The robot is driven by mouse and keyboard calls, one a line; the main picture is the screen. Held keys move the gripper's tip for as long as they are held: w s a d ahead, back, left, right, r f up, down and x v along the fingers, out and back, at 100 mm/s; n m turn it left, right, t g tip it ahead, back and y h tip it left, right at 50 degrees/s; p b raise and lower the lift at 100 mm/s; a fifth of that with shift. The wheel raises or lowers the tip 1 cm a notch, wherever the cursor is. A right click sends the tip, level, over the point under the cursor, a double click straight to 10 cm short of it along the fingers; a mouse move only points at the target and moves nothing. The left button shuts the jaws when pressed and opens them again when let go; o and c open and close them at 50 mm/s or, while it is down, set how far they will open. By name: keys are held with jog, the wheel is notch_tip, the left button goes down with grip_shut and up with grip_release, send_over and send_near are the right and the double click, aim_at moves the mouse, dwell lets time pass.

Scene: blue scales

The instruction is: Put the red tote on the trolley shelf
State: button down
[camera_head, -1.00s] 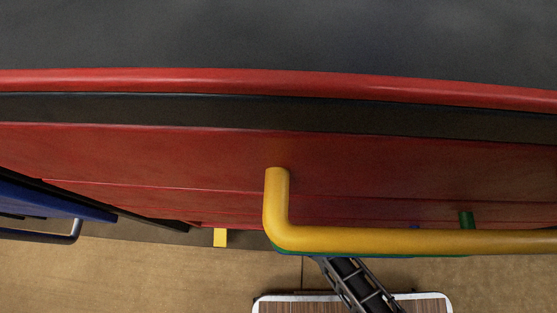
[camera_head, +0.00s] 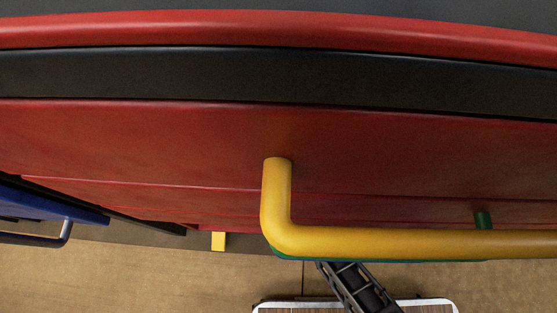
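A large red body (camera_head: 150,140) with flat red faces fills the upper half of the head camera view, very close to the camera. I cannot tell whether it is the red tote or a red cabinet. A thick yellow bar handle (camera_head: 400,242) stands out from its front. A brown wood-grained surface with a white rim (camera_head: 430,303) shows in part at the bottom edge; I cannot tell whether it is the trolley shelf. My gripper is not in view.
A dark band (camera_head: 250,75) runs across the red body. A blue unit (camera_head: 40,205) with a dark handle (camera_head: 65,234) is at the left. A black ladder-like part (camera_head: 355,285) lies below the yellow handle. Bare tan floor (camera_head: 130,275) shows at lower left.

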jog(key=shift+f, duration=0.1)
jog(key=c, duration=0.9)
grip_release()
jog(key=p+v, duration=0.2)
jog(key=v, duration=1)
jog(key=shift+p, duration=0.3)
